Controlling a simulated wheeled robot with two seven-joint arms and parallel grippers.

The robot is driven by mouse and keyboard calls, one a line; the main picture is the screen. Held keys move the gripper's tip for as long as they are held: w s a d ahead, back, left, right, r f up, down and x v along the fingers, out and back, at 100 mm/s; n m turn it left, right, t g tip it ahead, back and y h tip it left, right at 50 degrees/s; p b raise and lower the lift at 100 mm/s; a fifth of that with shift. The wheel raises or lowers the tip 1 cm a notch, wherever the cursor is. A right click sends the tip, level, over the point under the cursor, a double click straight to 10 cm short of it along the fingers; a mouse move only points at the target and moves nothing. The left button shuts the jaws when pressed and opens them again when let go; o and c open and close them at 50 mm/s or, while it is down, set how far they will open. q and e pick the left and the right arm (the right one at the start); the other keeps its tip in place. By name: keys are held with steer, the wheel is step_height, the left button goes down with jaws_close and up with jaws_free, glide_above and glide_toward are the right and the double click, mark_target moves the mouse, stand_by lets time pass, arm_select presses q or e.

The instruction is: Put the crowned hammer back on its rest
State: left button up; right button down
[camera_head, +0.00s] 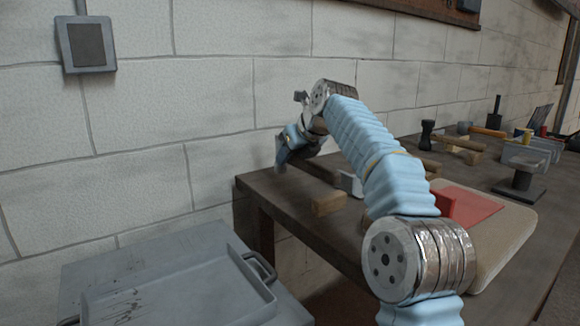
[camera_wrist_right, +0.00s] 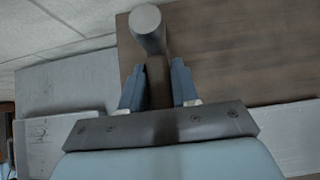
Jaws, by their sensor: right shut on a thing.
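My right gripper (camera_head: 283,158) hangs over the far left end of the dark wooden bench (camera_head: 290,195), partly hidden by its own wrist in the head view. In the right wrist view its two blue fingers (camera_wrist_right: 157,92) are shut on the dark handle of a hammer (camera_wrist_right: 147,22), whose round grey face points toward the camera. The head view does not show the hammer clearly. A small wooden block (camera_head: 328,204) lies on the bench below and to the right of the gripper; I cannot tell whether it is part of the rest. My left gripper is out of view.
A beige board (camera_head: 515,235) with a red sheet (camera_head: 475,204) lies at the front, partly behind my arm. A dark metal stand (camera_head: 519,180), wooden pieces (camera_head: 463,145) and several tools occupy the right side.

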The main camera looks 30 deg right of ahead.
mark_target(312, 162)
steer(key=shift+f, duration=1.3)
steer(key=shift+f+b, duration=0.15)
steer(key=shift+b, duration=0.15)
steer(key=c, duration=0.8)
jaws_free()
steer(key=shift+c, duration=0.2)
steer(key=shift+s+r, duration=0.25)
steer(key=shift+r, duration=0.1)
steer(key=p+v, duration=0.1)
steer(key=v, duration=1)
steer(key=shift+s+d+r, duration=0.1)
steer(key=shift+s+r, duration=0.05)
